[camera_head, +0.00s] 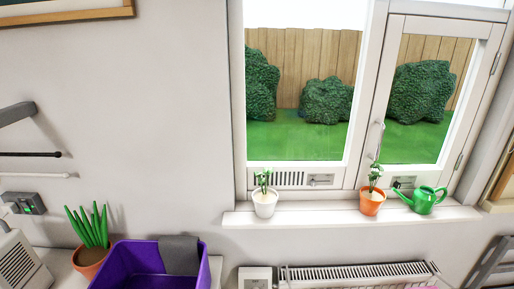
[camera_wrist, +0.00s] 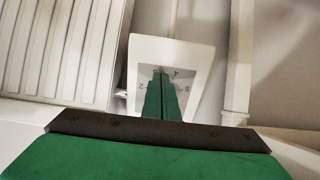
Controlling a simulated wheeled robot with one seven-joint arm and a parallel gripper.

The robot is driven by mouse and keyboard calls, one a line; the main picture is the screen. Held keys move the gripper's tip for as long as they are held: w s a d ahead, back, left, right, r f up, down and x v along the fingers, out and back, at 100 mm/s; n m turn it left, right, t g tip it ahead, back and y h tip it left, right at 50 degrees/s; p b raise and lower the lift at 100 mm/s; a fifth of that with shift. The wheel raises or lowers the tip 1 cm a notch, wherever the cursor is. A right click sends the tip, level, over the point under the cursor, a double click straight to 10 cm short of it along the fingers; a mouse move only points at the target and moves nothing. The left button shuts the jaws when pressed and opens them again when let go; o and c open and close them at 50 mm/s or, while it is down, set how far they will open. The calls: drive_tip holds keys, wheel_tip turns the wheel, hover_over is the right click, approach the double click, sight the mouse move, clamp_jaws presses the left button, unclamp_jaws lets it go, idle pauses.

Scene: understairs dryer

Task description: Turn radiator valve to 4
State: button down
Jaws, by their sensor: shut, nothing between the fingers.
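In the wrist view, a white box-shaped valve housing (camera_wrist: 199,58) has a dial face with dark numbers around it, among them what looks like a 4 at the upper right. My gripper (camera_wrist: 162,78) has its green fingers shut together with nothing between them, and they point at the middle of this dial. The fingers cover most of the dial, so its pointer and setting are hidden. I cannot tell whether the fingertips touch it. My gripper is not in the head view.
A white ribbed radiator (camera_wrist: 62,50) fills the left of the wrist view, and a pale pipe (camera_wrist: 240,60) runs on the right. In the head view, the radiator (camera_head: 355,272) sits below a windowsill (camera_head: 320,217) with potted plants and a green watering can (camera_head: 424,200). A purple bin (camera_head: 150,268) stands left.

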drive_tip(key=shift+w+r, duration=0.15)
drive_tip(key=shift+r, duration=0.05)
idle(0.4)
drive_tip(key=shift+a, duration=0.7)
drive_tip(key=shift+f, duration=0.1)
drive_tip(key=f+v, duration=0.1)
drive_tip(key=v, duration=0.5)
drive_tip(key=shift+s, duration=0.3)
drive_tip(key=shift+s, duration=0.1)
